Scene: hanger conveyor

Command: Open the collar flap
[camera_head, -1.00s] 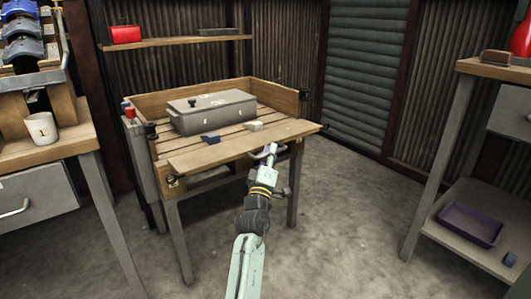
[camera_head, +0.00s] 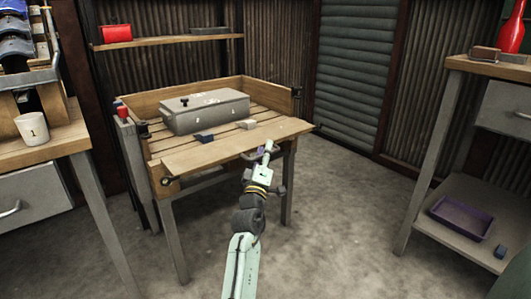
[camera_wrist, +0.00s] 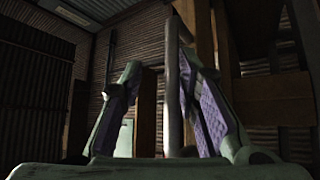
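A wooden collar surrounds the slatted top of the middle table (camera_head: 181,217), with raised boards (camera_head: 200,93) at the back and side. Its front board, the collar flap (camera_head: 235,145), lies folded down, roughly level, along the front. My gripper (camera_head: 258,153) is at the flap's front edge, right of its middle; contact is unclear. In the wrist view, its purple-padded fingers (camera_wrist: 152,85) stand apart. A grey upright bar (camera_wrist: 173,90) shows between them, close to the right finger; I see no grip on it.
A bench with a white cup (camera_head: 32,129) stands left. A shelf unit with a purple tray (camera_head: 461,218) stands right. Floor (camera_head: 340,215) between is clear.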

